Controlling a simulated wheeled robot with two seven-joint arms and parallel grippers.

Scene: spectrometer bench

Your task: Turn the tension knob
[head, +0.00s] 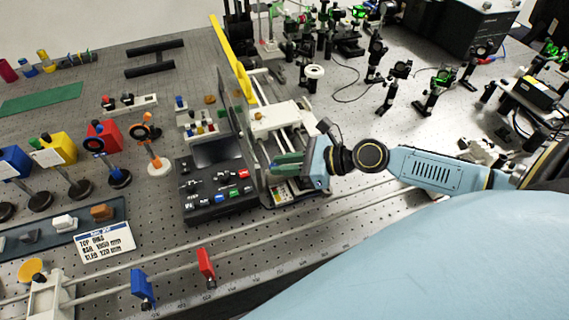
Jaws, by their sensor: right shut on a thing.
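My right gripper (288,163) comes in from the right and sits at the near right side of the instrument with the white carriage (276,119). Its greenish fingers are closed at the frame just right of the dark control panel (218,184). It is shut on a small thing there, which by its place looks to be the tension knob. The fingers hide the knob, so its shape and turn angle cannot be told. My left gripper is not in view.
A yellow bar (228,58) rises behind the panel. Coloured blocks on posts, such as a yellow one (55,148), and an orange ring stand (153,150) are at the left. Rails with a red block (206,266) run along the front. Black optics mounts fill the back right.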

